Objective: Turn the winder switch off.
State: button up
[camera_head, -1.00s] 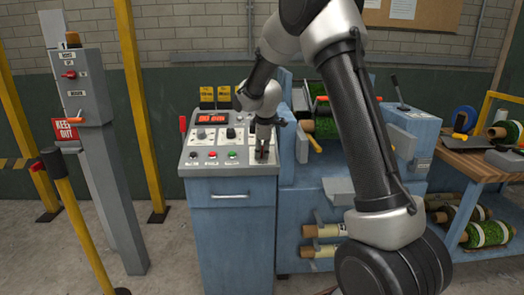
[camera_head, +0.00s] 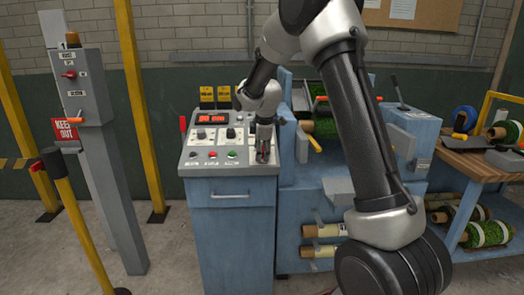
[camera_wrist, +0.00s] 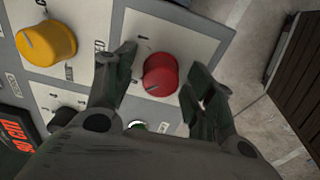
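A red rotary knob (camera_wrist: 160,74) with a pointer mark sits on a pale plate of the control panel in the wrist view. A "1" mark shows beside it; I cannot read a name for it, so I cannot confirm it is the winder switch. My gripper (camera_wrist: 158,78) is open, with one finger on each side of the red knob. Small gaps show between knob and fingers. In the head view my gripper (camera_head: 263,152) points down at the right part of the console top (camera_head: 205,168), and mostly hides the knob there.
A yellow knob (camera_wrist: 47,44) and a black knob (camera_wrist: 65,118) lie left of the red one. Red and green buttons (camera_head: 232,155) line the panel's front. A lit red display (camera_head: 212,118) stands behind. A grey post (camera_head: 105,160) stands left; the blue machine (camera_head: 300,200) adjoins right.

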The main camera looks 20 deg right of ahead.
jog(key=shift+r, duration=0.1)
jog(key=v, duration=1.1)
jog(key=shift+s+r, duration=0.15)
jog(key=shift+r, duration=0.25)
